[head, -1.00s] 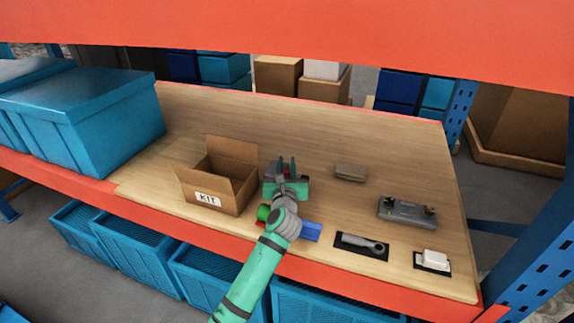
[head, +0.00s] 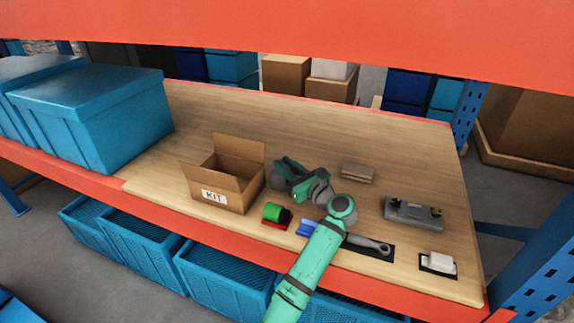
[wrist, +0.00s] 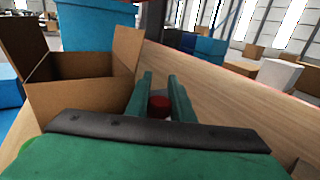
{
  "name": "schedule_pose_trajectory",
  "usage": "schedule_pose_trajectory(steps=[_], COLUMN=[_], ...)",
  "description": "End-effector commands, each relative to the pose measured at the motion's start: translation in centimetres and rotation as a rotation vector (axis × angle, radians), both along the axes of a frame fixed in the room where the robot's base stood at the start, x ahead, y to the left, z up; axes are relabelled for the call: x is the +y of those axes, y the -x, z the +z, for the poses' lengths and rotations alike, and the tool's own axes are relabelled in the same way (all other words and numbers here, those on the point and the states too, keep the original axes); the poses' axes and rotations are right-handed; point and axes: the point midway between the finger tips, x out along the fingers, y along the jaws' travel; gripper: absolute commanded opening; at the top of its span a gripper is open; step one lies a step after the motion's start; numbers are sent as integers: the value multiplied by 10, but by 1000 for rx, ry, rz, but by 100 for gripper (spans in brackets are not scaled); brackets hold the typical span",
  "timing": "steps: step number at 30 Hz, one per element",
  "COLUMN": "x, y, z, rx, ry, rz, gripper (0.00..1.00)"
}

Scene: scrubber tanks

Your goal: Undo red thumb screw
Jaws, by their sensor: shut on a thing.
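The red thumb screw (wrist: 159,106) shows in the wrist view as a small round red piece between the two green fingers. My gripper (wrist: 161,95) is shut on it. In the head view my gripper (head: 281,172) is tilted over the board, just right of the KIT box. The thumb screw cannot be made out there; the gripper hides it. What the screw sits in, if anything, is also hidden.
The open KIT box (head: 228,196) stands left of my gripper. A green roll-like piece (head: 275,213) and a blue block (head: 306,228) are in front. A grey fixture (head: 412,214), brown block (head: 357,173), wrench (head: 368,245) and white block (head: 440,262) lie to the right.

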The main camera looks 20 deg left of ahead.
Motion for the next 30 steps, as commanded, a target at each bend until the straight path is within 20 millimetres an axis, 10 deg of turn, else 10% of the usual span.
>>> schedule_pose_trajectory(steps=[21,22,24,30], x=[4,4,3,3], y=[3,3,3,3], z=[-2,-2,-2,-1], rx=[4,4,3,2], ry=[3,3,3,2], rz=[82,82,81,80], gripper=[0,26,40,40])
